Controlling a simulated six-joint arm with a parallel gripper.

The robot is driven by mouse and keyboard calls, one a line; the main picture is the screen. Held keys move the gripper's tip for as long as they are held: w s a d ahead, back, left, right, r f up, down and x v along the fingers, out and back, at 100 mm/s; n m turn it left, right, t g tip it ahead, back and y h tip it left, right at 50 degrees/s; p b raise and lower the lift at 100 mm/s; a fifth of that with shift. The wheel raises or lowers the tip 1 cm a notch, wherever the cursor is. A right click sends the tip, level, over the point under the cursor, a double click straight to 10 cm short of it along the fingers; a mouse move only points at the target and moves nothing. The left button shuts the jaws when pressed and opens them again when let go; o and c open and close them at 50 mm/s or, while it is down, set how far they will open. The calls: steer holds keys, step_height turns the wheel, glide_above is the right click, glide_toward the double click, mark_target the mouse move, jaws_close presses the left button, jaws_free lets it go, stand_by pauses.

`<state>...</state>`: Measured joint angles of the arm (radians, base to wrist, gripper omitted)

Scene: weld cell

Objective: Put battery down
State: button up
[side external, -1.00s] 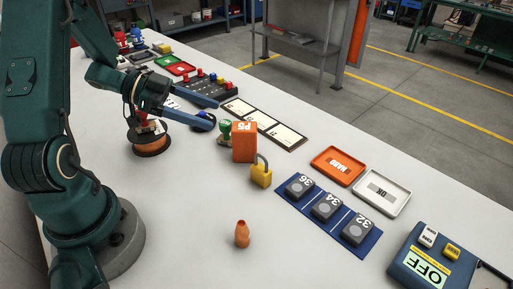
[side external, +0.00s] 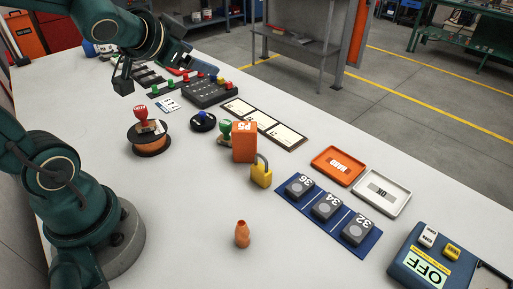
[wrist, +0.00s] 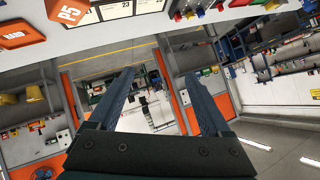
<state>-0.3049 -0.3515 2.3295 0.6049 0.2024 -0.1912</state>
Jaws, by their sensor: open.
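No object in view is clearly marked as a battery. An orange block marked P5 (side external: 244,142) stands upright on the white table and may be it. It also shows at the top left of the wrist view (wrist: 66,12). My gripper (wrist: 159,72) is open in the wrist view, with nothing between its two fingers. In the side external view it is raised at the upper left, over the far part of the table, well apart from the orange block. Its fingertips are hard to make out there.
A yellow padlock (side external: 261,176) stands close to the block. A green-handled stamp (side external: 224,130) is behind it. A copper-coloured spool (side external: 150,142) carries a red-handled stamp. Orange (side external: 338,150) and white (side external: 397,194) trays lie right.

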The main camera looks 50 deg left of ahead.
steer(key=s+d+f+g+h, duration=0.2)
steer(key=s+d, duration=0.4)
steer(key=s+d+f+g+h, duration=0.2)
steer(key=s+d, duration=0.4)
steer(key=s, duration=0.1)
steer(key=shift+d+f+g+h, duration=0.15)
steer(key=shift+f+g+h, duration=0.2)
steer(key=shift+g+h, duration=0.05)
